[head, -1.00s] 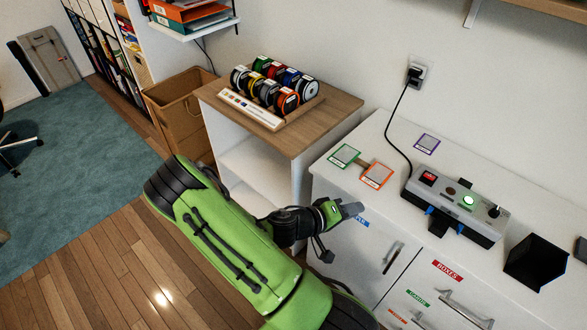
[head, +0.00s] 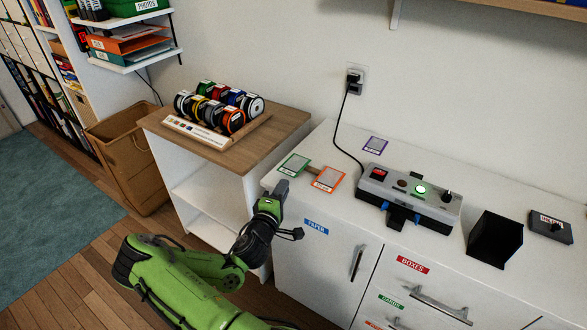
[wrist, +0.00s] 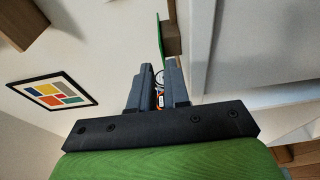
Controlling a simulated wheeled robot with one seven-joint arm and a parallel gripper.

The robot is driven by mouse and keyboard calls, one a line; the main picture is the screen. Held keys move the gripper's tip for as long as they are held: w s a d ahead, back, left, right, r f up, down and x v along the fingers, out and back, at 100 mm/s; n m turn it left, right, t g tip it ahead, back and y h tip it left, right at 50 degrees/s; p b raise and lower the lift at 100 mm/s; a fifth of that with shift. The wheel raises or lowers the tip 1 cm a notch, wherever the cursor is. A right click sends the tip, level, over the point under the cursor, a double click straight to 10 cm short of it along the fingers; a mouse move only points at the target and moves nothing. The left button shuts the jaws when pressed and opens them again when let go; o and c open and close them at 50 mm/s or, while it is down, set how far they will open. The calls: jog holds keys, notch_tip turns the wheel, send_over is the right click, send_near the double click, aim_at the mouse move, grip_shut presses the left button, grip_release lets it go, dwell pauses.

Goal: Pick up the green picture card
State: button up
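The green picture card (head: 294,166), a green-bordered card with a grey middle, lies at the left end of the white cabinet top (head: 330,205). It seems to lie against a small wooden strip (head: 313,171). In the wrist view the green card (wrist: 160,40) shows nearly edge-on beside a wooden piece, just beyond my fingertips. My gripper (head: 282,187) is at the cabinet's front left edge, close to the near side of the card. In the wrist view my gripper (wrist: 159,66) has a narrow gap between its fingers, with nothing held. I cannot tell whether it touches the card.
An orange card (head: 328,179) lies right of the green card, and a purple card (head: 375,144) lies behind. A grey control box (head: 408,197) with a cable and a black bin (head: 495,240) stand further right. A spool rack (head: 205,133) sits on the wooden-topped shelf at left.

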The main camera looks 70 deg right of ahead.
aim_at(294, 165)
jog(key=d, duration=0.5)
jog(key=shift+w+d+f, duration=0.1)
jog(key=shift+w+d, duration=0.3)
jog(key=shift+a, duration=0.1)
grip_shut()
